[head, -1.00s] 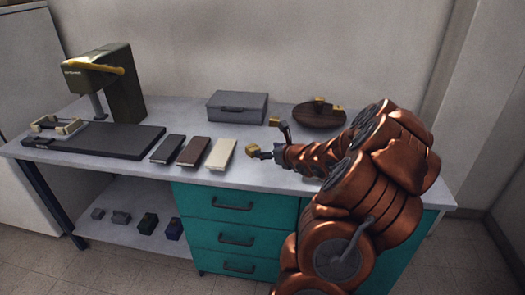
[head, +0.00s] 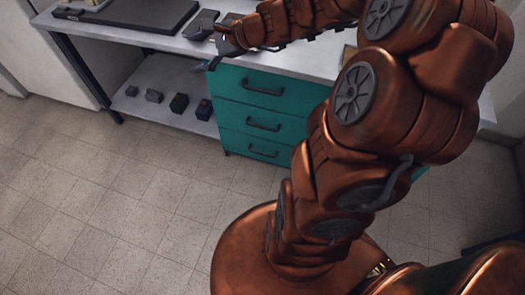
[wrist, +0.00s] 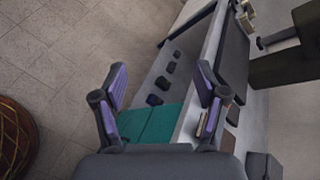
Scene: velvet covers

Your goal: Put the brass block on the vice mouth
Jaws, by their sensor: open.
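My gripper (head: 218,46) is open and empty, held out in front of the bench's front edge, above the lower shelf. In the wrist view my gripper (wrist: 163,88) shows its two purple-padded fingers wide apart, with nothing between them. I cannot make out the brass block in either current view; my arm hides much of the bench's right part.
A dark plate (head: 140,13) lies on the grey bench (head: 290,65). Small covers, one dark (head: 201,22), lie beside it. Several small blocks, including a blue one (head: 204,109), sit on the lower shelf. Teal drawers (head: 262,118) stand below. The floor in front is clear.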

